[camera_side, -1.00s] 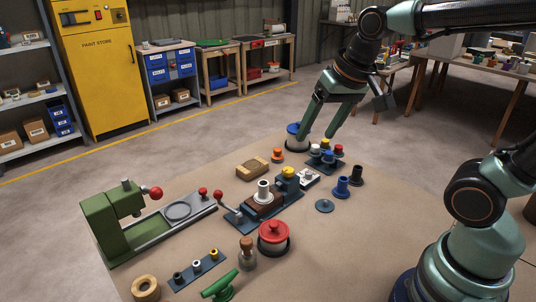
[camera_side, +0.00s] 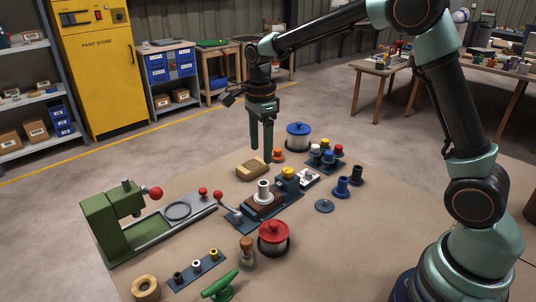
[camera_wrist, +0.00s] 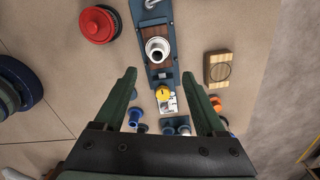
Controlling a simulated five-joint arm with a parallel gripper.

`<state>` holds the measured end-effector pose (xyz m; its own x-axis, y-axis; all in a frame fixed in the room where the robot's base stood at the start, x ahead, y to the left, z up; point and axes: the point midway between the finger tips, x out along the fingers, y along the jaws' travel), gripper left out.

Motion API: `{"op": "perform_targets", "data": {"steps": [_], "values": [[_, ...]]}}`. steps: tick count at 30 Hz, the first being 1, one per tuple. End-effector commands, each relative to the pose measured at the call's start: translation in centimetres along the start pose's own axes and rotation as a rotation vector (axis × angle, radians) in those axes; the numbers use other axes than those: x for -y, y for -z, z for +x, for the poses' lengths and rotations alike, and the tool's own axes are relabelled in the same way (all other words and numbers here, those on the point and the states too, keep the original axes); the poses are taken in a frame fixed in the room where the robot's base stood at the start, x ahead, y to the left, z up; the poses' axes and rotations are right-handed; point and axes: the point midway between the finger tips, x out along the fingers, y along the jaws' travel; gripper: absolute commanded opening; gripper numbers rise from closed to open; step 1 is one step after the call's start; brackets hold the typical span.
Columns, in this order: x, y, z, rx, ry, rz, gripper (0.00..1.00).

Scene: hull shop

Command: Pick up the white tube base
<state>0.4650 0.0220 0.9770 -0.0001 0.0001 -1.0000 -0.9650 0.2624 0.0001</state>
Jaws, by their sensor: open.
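The white tube base (camera_side: 263,187) stands upright on a brown block held in the blue vise fixture (camera_side: 287,214) in the middle of the table. In the wrist view the white tube base (camera_wrist: 157,50) shows from above as a white ring with a dark bore, beyond my fingertips and roughly midway between them. My gripper (camera_side: 261,155) points down, open and empty, above and behind the tube base in the side view. Its two green fingers (camera_wrist: 160,74) are spread apart in the wrist view. Nothing touches the tube base except its block.
A yellow knob (camera_side: 288,172) sits on the fixture close behind the tube base. A red-lidded pot (camera_side: 273,235) stands in front, and a wooden block (camera_side: 252,170) lies behind left. Blue (camera_side: 341,187) and black (camera_side: 356,174) tube bases stand to the right. A green press (camera_side: 112,220) stands left.

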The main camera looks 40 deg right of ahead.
Motion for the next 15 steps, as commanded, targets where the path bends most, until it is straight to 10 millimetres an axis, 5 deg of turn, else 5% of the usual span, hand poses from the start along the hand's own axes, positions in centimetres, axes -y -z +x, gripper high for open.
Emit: {"op": "perform_targets", "data": {"steps": [7,15], "values": [[-0.2,0.1,4.3,-0.002,-0.005,-0.002,0.72],[-0.2,0.1,6.3,-0.001,-0.002,-0.003,0.72]]}}
